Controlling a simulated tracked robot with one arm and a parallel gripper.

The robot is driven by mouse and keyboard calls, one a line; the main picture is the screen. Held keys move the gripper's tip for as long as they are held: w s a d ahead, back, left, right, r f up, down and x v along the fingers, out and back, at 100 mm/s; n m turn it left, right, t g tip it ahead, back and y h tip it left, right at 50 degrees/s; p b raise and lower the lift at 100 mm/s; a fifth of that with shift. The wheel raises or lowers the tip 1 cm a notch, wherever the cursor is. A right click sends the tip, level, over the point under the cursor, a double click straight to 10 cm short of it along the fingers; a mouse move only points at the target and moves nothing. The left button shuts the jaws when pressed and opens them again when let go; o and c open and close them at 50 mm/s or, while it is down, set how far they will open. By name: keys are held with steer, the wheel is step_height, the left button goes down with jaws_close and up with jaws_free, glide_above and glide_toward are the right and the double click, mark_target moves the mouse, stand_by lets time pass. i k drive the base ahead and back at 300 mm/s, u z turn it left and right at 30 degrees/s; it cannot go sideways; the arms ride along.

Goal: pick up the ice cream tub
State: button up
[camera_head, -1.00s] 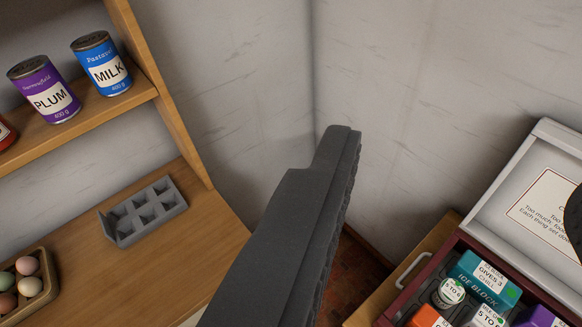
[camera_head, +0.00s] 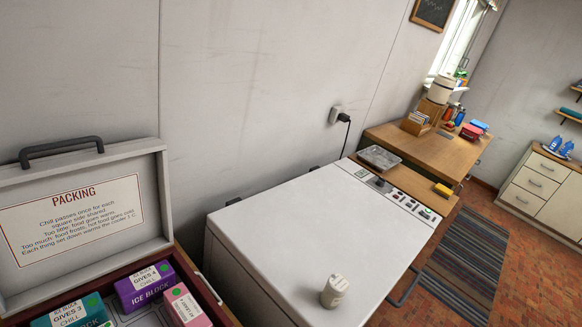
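I cannot make out a thing that is clearly the ice cream tub. My gripper is not in view now.
An open cooler (camera_head: 85,155) with a PACKING card stands at the lower left, holding a purple ice block (camera_head: 146,287), a pink box (camera_head: 187,307) and a teal block (camera_head: 75,314). A wooden desk (camera_head: 425,150) stands beyond the appliance.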

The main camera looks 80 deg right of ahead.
mark_target(337, 286)
steer(key=z, duration=0.05)
steer(key=k, duration=0.35)
steer(key=z, duration=2.65)
steer(key=k, duration=0.45)
steer(key=u, duration=0.5)
steer(key=i, duration=0.5)
steer(key=u, duration=0.15)
